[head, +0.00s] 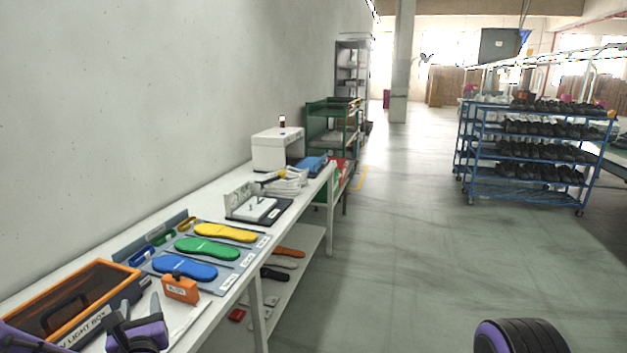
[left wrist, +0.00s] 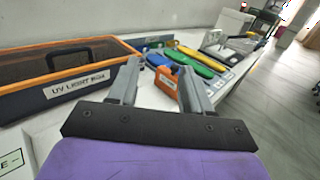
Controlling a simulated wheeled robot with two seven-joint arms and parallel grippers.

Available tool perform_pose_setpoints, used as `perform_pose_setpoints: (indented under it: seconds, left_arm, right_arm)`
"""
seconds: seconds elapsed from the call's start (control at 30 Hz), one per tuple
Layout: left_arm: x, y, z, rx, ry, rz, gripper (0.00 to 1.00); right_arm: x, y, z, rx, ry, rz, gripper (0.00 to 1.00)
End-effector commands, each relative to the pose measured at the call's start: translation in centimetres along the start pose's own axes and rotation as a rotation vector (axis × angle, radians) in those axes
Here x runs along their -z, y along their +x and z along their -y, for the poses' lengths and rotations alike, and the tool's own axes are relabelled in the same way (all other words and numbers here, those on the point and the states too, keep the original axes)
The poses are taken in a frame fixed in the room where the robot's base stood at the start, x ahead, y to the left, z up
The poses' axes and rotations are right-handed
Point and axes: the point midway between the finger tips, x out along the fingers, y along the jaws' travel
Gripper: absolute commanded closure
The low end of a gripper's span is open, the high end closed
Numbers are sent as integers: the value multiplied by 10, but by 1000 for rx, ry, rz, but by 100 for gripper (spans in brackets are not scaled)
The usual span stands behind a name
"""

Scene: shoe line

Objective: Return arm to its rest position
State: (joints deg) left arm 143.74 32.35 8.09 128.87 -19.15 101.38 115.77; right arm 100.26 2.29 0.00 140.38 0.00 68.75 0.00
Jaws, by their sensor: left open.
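My left gripper (head: 135,308) is at the near left end of the white bench, its two grey fingers spread apart. In the left wrist view my left gripper (left wrist: 158,78) shows nothing held between the fingers. An orange labelled block (head: 180,288) stands on the bench just beyond the fingers; it also shows in the left wrist view (left wrist: 166,82). A UV light box (head: 70,300) with an orange frame lies left of the gripper. My right gripper does not show.
On the white bench (head: 215,306), blue (head: 185,267), green (head: 207,248) and yellow (head: 226,232) insoles lie beyond the block. A white machine (head: 277,150) stands at the far end. A blue shoe rack (head: 525,194) stands across open floor at right.

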Motion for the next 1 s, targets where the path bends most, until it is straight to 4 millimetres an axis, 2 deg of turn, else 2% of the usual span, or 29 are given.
perform_pose_setpoints:
  seconds: [0.07,0.37,0.57,0.67,0.77,0.83,0.97,1.0]
  left_arm:
    - [0,0,2,2,15,0,51]
    - [5,0,17,47,291,-17,51]
    - [18,-6,20,96,608,-56,51]
    - [34,-12,23,146,837,-84,51]
    - [72,-27,24,239,1147,-128,51]
    - [114,-44,24,349,1423,-163,51]
    - [217,-100,10,676,1981,-208,51]
    - [248,-120,1,794,2127,-211,51]
  right_arm:
    - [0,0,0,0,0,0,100]
    - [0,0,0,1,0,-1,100]
    - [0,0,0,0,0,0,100]
    - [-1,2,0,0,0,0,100]
    - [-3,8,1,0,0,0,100]
    - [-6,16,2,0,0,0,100]
    - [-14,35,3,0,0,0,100]
    - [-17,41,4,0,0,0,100]
